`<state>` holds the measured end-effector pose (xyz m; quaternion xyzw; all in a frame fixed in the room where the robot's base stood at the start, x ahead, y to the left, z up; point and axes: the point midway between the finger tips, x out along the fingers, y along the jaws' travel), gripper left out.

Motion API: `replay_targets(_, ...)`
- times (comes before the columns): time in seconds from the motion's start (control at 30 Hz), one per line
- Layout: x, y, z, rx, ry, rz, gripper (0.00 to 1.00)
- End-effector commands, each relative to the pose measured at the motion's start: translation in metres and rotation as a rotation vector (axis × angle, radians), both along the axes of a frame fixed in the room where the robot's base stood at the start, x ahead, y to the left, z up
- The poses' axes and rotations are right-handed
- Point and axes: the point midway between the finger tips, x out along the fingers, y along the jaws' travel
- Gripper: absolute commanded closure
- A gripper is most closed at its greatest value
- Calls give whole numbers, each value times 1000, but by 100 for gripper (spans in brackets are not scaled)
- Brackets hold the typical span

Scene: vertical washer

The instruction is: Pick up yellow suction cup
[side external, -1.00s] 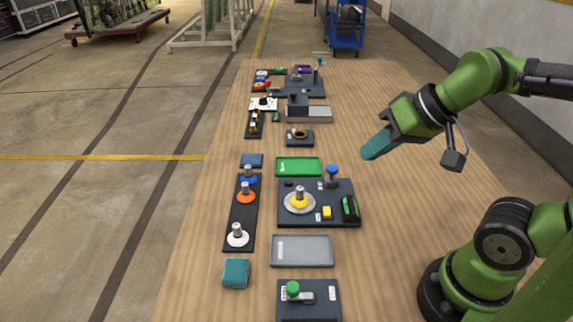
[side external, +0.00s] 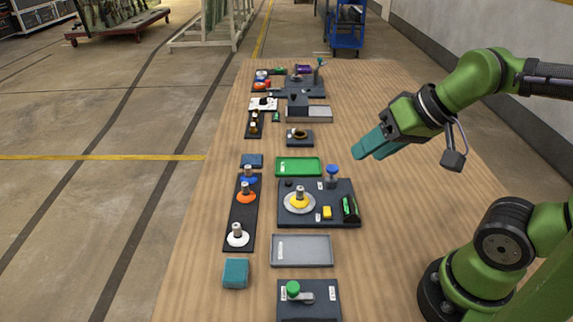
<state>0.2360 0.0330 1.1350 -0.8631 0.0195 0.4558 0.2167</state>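The yellow suction cup (side external: 299,203), with a grey metal stem on top, stands upright on a round silver disc on the dark station plate (side external: 290,222). My gripper (side external: 367,154) has teal fingers and hangs in the air above and to the right of the cup, well apart from it. Its two fingers show spread, with nothing seen between them. The fingers point down and to the left.
A dark rack (side external: 242,210) left of the plate carries blue, orange and white cups. A green tray (side external: 298,167) lies behind the plate and a grey tray (side external: 302,251) in front. A blue knob (side external: 332,170) stands up at the plate's back. Bare table (side external: 420,220) lies to the right.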

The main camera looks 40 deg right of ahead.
Motion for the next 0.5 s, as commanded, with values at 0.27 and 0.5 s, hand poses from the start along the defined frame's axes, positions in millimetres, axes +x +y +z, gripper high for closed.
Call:
replay_targets(0.27, 0, 0, 0, 0, 2, 0, 50)
replay_targets(0.5, 25, 1, -15, -28, 120, 19, 50)
